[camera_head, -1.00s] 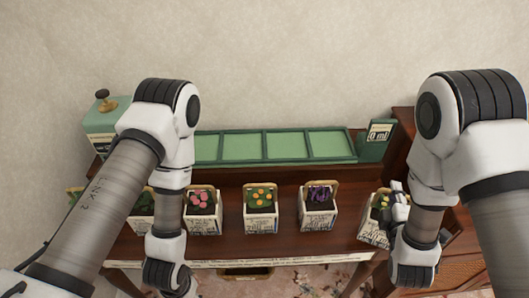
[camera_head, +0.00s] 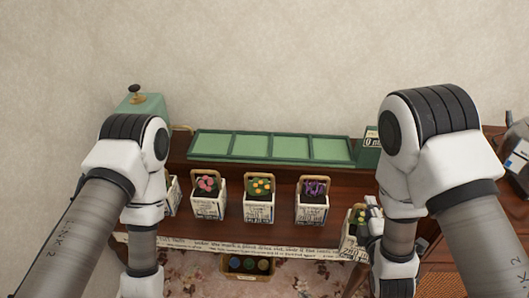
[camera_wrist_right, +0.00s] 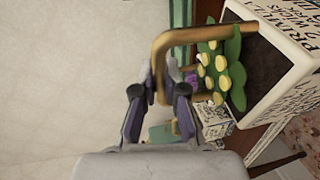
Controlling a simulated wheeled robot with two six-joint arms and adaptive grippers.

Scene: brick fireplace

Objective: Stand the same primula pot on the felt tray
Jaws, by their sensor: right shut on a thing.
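My right gripper (camera_head: 370,216) is shut on the wooden handle (camera_wrist_right: 196,36) of a white printed pot (camera_head: 352,240) with yellow flowers and green leaves. The held pot (camera_wrist_right: 292,62) fills the upper right of the right wrist view. In the head view it hangs at the table's front right, partly hidden by my right wrist. The green felt tray (camera_head: 250,146), with several empty sections in a row, lies at the back of the table, beyond and left of the held pot. My left arm is at the left; its gripper is out of view.
Pots with pink flowers (camera_head: 208,205), orange-yellow flowers (camera_head: 259,207) and purple flowers (camera_head: 311,208) stand in a row before the tray. Another pot (camera_head: 172,195) is partly behind my left arm. A green box (camera_head: 369,152) is at the tray's right end.

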